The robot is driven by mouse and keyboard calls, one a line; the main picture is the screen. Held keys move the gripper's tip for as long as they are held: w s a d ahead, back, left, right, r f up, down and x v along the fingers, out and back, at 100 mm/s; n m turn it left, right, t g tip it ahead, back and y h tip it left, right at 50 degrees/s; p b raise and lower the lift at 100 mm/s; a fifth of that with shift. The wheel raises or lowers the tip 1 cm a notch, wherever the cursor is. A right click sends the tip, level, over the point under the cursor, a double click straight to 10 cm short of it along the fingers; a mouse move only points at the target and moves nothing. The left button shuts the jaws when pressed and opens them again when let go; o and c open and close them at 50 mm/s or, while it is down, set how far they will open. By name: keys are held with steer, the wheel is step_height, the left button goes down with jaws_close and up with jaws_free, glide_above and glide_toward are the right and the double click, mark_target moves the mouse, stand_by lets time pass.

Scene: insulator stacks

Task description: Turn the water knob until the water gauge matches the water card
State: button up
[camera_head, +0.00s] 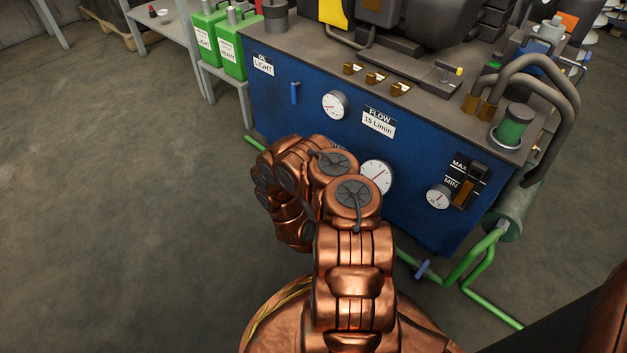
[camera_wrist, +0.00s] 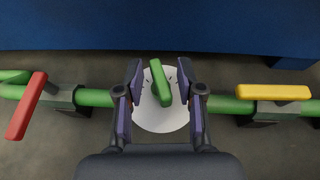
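In the wrist view a green bar-shaped knob (camera_wrist: 160,84) stands over a white round dial (camera_wrist: 160,120) with dark tick marks, slightly tilted from upright. My gripper (camera_wrist: 162,92) is open, one finger on each side of the knob, with visible gaps. No writing names this knob. In the head view my arm hides the gripper and the knob. A white gauge (camera_head: 379,177) is partly behind my arm, its needle pointing to the upper right. A card edge (camera_head: 336,146) shows beside it, its text mostly hidden, so I cannot read a water value.
A red handle (camera_wrist: 27,106) and a yellow handle (camera_wrist: 274,91) sit on the green pipe (camera_wrist: 95,98) either side. Open floor lies left.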

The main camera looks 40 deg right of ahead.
steer(key=shift+w+m+g+p, duration=0.1)
steer(key=shift+m+g+p, duration=0.5)
steer(key=shift+m+g, duration=1.7)
steer(key=shift+g, duration=0.4)
steer(key=shift+w+f+m+g+y+b, duration=0.1)
steer(key=shift+m+g+y+b, duration=0.35)
steer(key=shift+b, duration=0.5)
steer(key=m+g+y+b, duration=0.1)
steer(key=m+g+b, duration=0.1)
steer(key=b, duration=0.2)
steer(key=shift+m+g+b, duration=0.25)
steer(key=shift+b, duration=0.1)
steer(key=r+p+v, duration=0.1)
steer(key=p+v, duration=0.3)
steer(key=v, duration=0.4)
steer(key=a+r+m+y+p, duration=0.1)
steer(key=a+r+m, duration=0.1)
steer(key=r, duration=0.6)
steer(key=a+r+m+y+p, duration=0.1)
steer(key=a+r, duration=0.4)
steer(key=r, duration=0.3)
steer(key=s+a+r+m+y+p, duration=0.1)
steer(key=a+r, duration=0.3)
steer(key=r, duration=0.4)
steer(key=shift+m+g+y, duration=0.3)
steer(key=shift+m+y, duration=0.15)
steer(key=shift+m, duration=0.35)
